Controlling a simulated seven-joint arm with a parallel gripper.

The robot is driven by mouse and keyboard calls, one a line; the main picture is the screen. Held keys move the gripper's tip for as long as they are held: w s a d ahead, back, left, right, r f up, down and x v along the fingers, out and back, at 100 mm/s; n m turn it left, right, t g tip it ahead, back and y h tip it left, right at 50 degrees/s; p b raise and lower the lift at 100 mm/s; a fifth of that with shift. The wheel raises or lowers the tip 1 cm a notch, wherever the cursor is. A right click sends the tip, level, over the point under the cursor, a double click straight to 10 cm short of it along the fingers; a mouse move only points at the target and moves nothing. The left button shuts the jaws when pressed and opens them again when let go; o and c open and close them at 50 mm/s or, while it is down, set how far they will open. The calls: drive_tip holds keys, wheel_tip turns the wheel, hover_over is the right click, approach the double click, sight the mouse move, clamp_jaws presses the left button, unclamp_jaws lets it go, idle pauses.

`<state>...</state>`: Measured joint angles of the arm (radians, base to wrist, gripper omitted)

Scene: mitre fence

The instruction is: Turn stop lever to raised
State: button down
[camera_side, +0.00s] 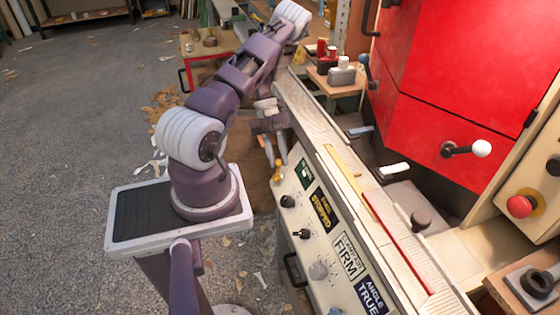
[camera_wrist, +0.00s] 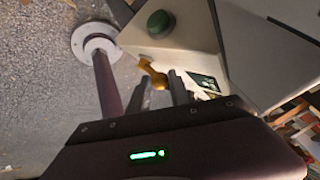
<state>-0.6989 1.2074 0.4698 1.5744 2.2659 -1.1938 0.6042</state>
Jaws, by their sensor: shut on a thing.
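The stop lever appears to be the small brass lever with a rounded end (camera_side: 277,174) at the far end of the cream control panel. In the wrist view the brass lever (camera_wrist: 146,64) shows at the fingertips, its lower part between them. My gripper (camera_side: 274,158) points down at the panel's end, its two fingers a little apart around the lever. In the wrist view my gripper (camera_wrist: 160,82) is shut on it. The lever's pivot and exact angle are hard to make out.
The cream panel (camera_side: 303,226) carries dark knobs and signs, including a green one (camera_side: 304,174) beside the lever. A long fence (camera_side: 315,135) runs above it. A red machine (camera_side: 445,85) stands behind. A dark green knob (camera_wrist: 160,23) is close beyond the fingers.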

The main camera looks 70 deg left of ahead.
drive_tip(key=h, duration=0.1)
drive_tip(key=a+n+t+h, duration=0.1)
drive_tip(key=a+n, duration=0.1)
drive_tip(key=shift+s+f+t+h, duration=0.3)
drive_tip(key=shift+f+h, duration=0.1)
drive_tip(key=shift+s+a+f+n+t+h, duration=0.15)
drive_tip(key=shift+a+f+n+t+h, duration=0.15)
drive_tip(key=shift+n+t+h, duration=0.2)
drive_tip(key=shift+s+a+f+n+t+h, duration=0.1)
drive_tip(key=shift+a+f+n+t+h, duration=0.1)
drive_tip(key=shift+a+n+t+h, duration=0.3)
drive_tip(key=shift+d, duration=0.15)
drive_tip(key=c, duration=1.5)
unclamp_jaws()
drive_tip(key=a+r, duration=0.1)
drive_tip(key=r, duration=0.2)
drive_tip(key=s+a+r, duration=0.1)
drive_tip(key=a+r, duration=0.1)
drive_tip(key=r, duration=0.1)
drive_tip(key=a+r, duration=0.1)
drive_tip(key=r, duration=0.2)
drive_tip(key=shift+s+a+r, duration=0.15)
drive_tip(key=shift+s, duration=0.1)
